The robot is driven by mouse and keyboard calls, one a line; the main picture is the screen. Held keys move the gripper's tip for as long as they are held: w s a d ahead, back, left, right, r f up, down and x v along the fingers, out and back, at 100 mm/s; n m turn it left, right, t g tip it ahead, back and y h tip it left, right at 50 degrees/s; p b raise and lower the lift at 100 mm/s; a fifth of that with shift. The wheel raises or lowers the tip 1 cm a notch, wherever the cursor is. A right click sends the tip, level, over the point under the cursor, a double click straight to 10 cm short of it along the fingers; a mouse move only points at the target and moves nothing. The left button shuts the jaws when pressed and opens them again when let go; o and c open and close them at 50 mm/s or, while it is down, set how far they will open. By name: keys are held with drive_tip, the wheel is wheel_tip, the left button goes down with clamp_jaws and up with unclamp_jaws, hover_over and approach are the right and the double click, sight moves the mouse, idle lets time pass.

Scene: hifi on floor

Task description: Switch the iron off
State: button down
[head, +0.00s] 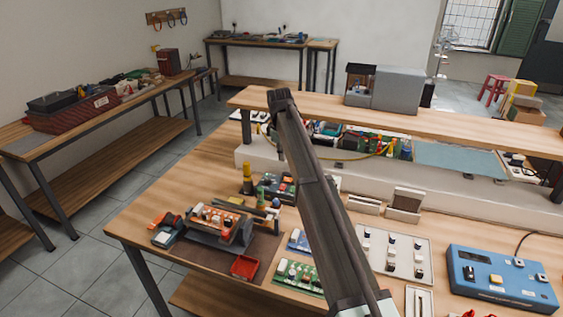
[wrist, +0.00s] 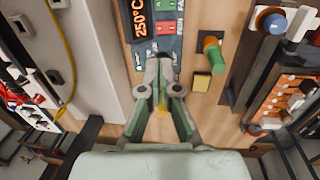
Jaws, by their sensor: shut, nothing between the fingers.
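The iron's station is a dark box in the wrist view (wrist: 137,48), with an orange display reading 250°C and red and green buttons beside it. In the head view the station (head: 280,186) seems to be the dark unit left of my arm, partly covered by it. My gripper (wrist: 160,62) is shut and empty. Its fingertips are at the station's near panel edge, below the buttons in the picture; I cannot tell whether they touch. In the head view my arm hides the gripper. The iron itself cannot be made out clearly.
A green-and-orange handled tool (wrist: 214,55) and a yellow block (wrist: 202,82) stand right of the station in the wrist view. An orange component rack (wrist: 262,92) is farther right. A raised shelf (head: 420,124), blue instrument (head: 500,280) and white switch panel (head: 395,254) flank the arm.

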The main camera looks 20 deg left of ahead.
sight(284, 185)
drive_tip(key=f+p, duration=0.1)
drive_tip(key=f, duration=0.3)
drive_tip(key=w+f+p, duration=0.1)
drive_tip(key=f, duration=0.3)
drive_tip(key=f+p, duration=0.1)
drive_tip(key=f, duration=0.3)
drive_tip(key=shift+w+f+p, duration=0.2)
drive_tip(key=shift+w+p, duration=0.05)
drive_tip(key=shift+p, duration=0.05)
drive_tip(key=shift+f, duration=0.1)
drive_tip(key=shift+f, duration=0.1)
drive_tip(key=shift+w+f+b, duration=0.25)
drive_tip(key=shift+f+b, duration=0.2)
drive_tip(key=shift+b, duration=0.2)
drive_tip(key=shift+r, duration=0.1)
drive_tip(key=shift+s, duration=0.1)
